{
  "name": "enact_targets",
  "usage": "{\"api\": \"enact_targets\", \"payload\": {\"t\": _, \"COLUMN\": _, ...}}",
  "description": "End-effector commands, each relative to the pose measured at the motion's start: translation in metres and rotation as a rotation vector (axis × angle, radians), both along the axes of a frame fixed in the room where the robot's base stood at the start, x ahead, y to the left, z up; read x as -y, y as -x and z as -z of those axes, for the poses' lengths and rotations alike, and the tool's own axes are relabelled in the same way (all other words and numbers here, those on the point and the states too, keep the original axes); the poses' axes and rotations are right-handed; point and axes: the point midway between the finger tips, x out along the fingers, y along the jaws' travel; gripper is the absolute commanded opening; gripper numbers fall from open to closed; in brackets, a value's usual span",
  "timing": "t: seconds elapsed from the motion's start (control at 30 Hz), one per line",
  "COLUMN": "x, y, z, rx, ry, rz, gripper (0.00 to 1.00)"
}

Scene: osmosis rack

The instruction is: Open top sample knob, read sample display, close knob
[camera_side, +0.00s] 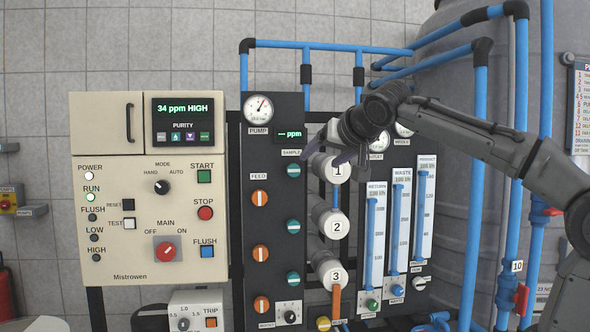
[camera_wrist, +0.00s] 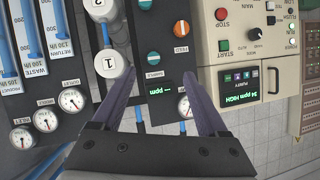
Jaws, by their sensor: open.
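The top sample knob (camera_side: 294,170) is a round teal knob with a pale bar that looks roughly horizontal, at the top of the right column on the dark panel. It also shows in the wrist view (camera_wrist: 153,58), beyond the fingertips. The sample display (camera_side: 289,134) above it shows green dashes and "ppm"; in the wrist view it (camera_wrist: 160,89) lies between my fingers. My gripper (camera_side: 322,152) is open and empty, to the right of the knob in the side view and apart from it. In the wrist view the fingers (camera_wrist: 158,74) are spread wide.
White cylinder 1 (camera_side: 338,170) stands close by my gripper, with cylinders 2 and 3 below. More teal knobs run below the top one, and orange feed knobs (camera_side: 260,198) sit to the left. The control box (camera_side: 150,245) is further left; its display reads 34 ppm HIGH.

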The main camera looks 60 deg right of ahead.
Motion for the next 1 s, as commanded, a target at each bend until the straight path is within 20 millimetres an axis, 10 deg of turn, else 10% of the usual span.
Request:
{"api": "enact_targets", "payload": {"t": 0.17, "x": 0.037, "y": -0.047, "z": -0.028, "rx": 0.047, "ry": 0.045, "rz": 0.087, "gripper": 0.77}}
{"api": "enact_targets", "payload": {"t": 1.0, "x": 0.117, "y": -0.143, "z": 0.031, "rx": 0.0, "ry": 0.042, "rz": 0.116, "gripper": 0.77}}
